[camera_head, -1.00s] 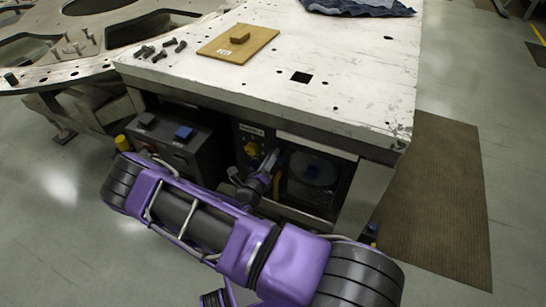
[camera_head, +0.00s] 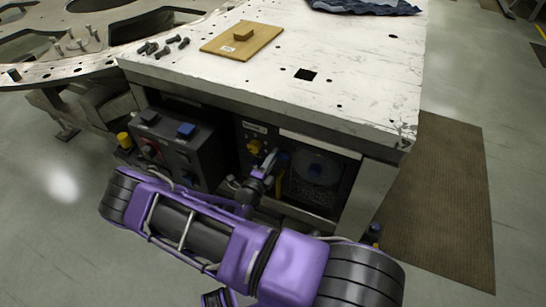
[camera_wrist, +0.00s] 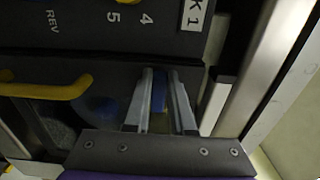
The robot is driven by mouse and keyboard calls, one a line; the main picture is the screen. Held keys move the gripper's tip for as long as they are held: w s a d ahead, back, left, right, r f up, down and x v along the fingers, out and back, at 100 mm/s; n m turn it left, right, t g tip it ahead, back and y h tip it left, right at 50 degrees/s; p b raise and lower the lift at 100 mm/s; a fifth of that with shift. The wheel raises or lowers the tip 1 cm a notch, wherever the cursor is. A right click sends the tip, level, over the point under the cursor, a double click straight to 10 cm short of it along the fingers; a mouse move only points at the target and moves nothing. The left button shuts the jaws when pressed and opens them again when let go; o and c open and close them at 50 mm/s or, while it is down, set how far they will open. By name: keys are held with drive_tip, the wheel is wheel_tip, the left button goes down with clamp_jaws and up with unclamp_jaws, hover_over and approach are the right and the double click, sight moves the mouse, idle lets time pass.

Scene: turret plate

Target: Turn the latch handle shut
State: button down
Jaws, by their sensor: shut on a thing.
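My gripper (camera_head: 268,163) reaches into the bay under the white table, in front of the dark panel. In the wrist view its two grey fingers (camera_wrist: 160,98) stand on either side of a narrow blue piece, which I take to be the latch handle (camera_wrist: 159,90), and are shut on it. Most of the handle is hidden between the fingers. The dark panel (camera_wrist: 75,35) carries the marks REV, 5 and 4.
A yellow bar handle (camera_wrist: 45,88) lies left of the fingers in the wrist view. A yellow knob (camera_head: 254,146) is on the panel. A grey control box (camera_head: 178,150) stands left of my gripper. The tabletop (camera_head: 350,90) hangs close above.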

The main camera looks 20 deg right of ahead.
idle(0.5)
drive_tip(key=c, duration=0.8)
unclamp_jaws()
drive_tip(key=shift+o, duration=0.2)
drive_tip(key=v, duration=1.7)
drive_tip(key=shift+s, duration=0.2)
drive_tip(key=shift+a+r, duration=0.1)
drive_tip(key=shift+a, duration=0.05)
